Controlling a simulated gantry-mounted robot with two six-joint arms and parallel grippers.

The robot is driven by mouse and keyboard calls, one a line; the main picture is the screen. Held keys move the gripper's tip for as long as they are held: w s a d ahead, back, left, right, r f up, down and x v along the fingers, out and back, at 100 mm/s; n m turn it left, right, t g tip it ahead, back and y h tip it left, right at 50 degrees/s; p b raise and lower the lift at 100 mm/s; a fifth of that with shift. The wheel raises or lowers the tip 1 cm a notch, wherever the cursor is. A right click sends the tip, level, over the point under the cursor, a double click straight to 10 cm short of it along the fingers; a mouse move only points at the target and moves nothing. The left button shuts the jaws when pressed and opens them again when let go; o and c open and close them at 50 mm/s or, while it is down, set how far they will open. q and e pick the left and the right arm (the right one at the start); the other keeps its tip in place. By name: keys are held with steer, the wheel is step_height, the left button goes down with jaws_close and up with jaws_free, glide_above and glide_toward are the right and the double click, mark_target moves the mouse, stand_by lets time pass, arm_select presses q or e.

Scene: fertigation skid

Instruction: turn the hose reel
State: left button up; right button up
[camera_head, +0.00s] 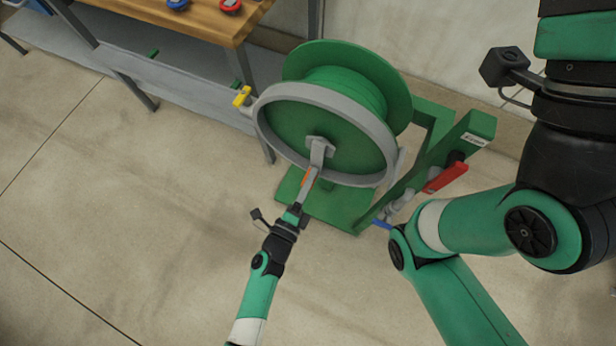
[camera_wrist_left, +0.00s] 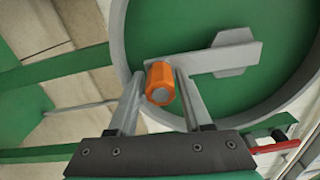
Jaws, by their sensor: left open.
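The green hose reel (camera_head: 345,90) has a grey rim ring and stands on a green frame (camera_head: 320,205). A grey crank arm (camera_head: 319,155) runs from its hub down toward me; it also shows in the left wrist view (camera_wrist_left: 215,60). At the crank's outer end is an orange handle (camera_wrist_left: 160,83), which shows only as a small orange strip in the head view. My left gripper (camera_head: 306,185) is open, with its two fingers on either side of the handle. Whether the fingers touch it I cannot tell. My right gripper is out of view.
A yellow lever (camera_head: 242,97) sits left of the reel rim. A red lever (camera_head: 446,178) and a blue lever (camera_head: 381,224) are at the frame's right. A wooden-topped bench (camera_head: 200,20) stands at the upper left. My right arm fills the right side. The floor at left is clear.

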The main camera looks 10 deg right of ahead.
arm_select(q)
steer(key=shift+o, duration=0.9)
steer(key=shift+s+a, duration=0.1)
steer(key=shift+a, duration=0.05)
steer(key=p+v, duration=0.4)
steer(key=v, duration=0.7)
steer(key=shift+s, duration=0.15)
steer(key=shift+a+r, duration=0.1)
